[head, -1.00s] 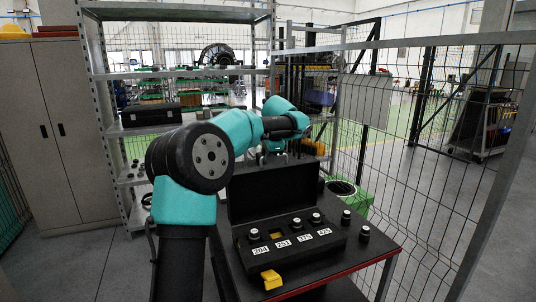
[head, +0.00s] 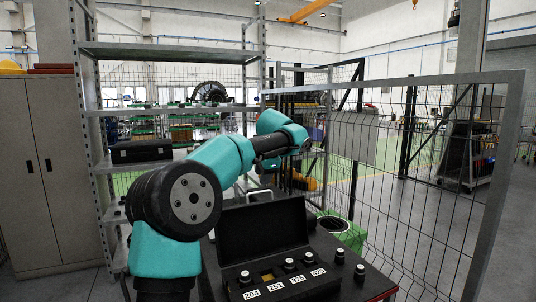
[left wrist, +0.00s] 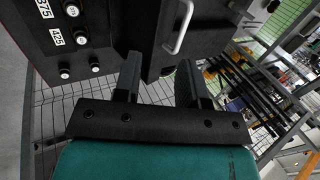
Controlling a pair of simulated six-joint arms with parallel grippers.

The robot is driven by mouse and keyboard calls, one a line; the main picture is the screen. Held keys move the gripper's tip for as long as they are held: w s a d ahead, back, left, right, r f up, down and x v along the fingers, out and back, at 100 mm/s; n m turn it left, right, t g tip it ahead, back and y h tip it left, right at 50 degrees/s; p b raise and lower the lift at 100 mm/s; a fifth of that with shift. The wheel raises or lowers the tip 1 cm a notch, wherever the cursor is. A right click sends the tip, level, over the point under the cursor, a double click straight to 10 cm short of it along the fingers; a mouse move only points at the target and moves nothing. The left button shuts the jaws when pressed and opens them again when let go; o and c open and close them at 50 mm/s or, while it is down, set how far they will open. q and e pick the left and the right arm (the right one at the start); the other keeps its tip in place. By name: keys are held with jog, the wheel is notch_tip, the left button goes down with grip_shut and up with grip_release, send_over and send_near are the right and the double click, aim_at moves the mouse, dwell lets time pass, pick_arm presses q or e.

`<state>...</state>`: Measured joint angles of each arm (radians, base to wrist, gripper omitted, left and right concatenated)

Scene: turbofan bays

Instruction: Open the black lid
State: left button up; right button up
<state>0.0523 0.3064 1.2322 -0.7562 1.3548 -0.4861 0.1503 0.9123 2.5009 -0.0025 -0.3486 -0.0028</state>
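The black lid (head: 262,231) of the black case stands raised, roughly upright, behind the case body. A pale handle (head: 258,194) shows at its top edge, and in the left wrist view the handle (left wrist: 180,28) is just beyond the fingers. The case body (head: 240,272) holds several round knobs beside number labels. My left gripper (left wrist: 158,80) is open, its two dark fingers apart with nothing between them. In the head view its arm reaches across above and behind the lid, and the fingers cannot be made out there. My right gripper is not in view.
Loose knobs (head: 359,274) stand on the table right of the case. A wire mesh fence (head: 430,175) runs along the right. A metal shelf (head: 175,110) with a dark toolbox (head: 141,151) stands behind. A green bin (head: 345,232) is behind the table.

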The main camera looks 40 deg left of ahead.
pick_arm(q)
jog(key=v, duration=0.9)
jog(key=shift+f, duration=0.1)
